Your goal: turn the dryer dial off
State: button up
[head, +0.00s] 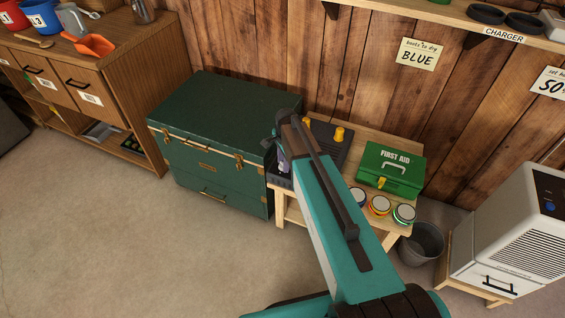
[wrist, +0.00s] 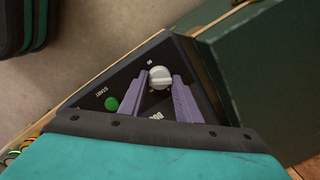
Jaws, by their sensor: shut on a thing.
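The dryer (head: 326,134) is a dark box with two yellow posts, standing on a low wooden table beside a green trunk. My arm covers much of it in the head view. In the wrist view its black front panel (wrist: 128,86) carries a round grey dial (wrist: 160,73) with a pale stripe across it and a green button marked START. My gripper (wrist: 161,79) has its two purple fingers on either side of the dial, shut on it. Small lettering sits beyond the dial. I cannot tell which setting the dial points at.
The green trunk (head: 222,135) stands close at the left of the table. A green first aid box (head: 392,170) and several round tins (head: 379,205) share the table. A grey bin (head: 422,242) and a white appliance (head: 518,235) stand at right. Floor at front left is clear.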

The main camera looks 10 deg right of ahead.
jog(key=n, duration=0.6)
jog(key=shift+w+d+n+p, duration=0.15)
jog(key=shift+w+n+p, duration=0.05)
jog(key=shift+n+p, duration=0.15)
jog(key=n, duration=0.6)
jog(key=shift+w+n+g+y, duration=0.15)
jog(key=shift+n+g+y, duration=0.2)
jog(key=shift+g+y, duration=0.05)
jog(key=n, duration=0.5)
jog(key=shift+w+p, duration=0.1)
jog(key=shift+p, duration=0.25)
jog(key=n, duration=0.5)
jog(key=shift+r+g, duration=0.1)
jog(key=shift+g, duration=0.3)
jog(key=shift+n, duration=0.4)
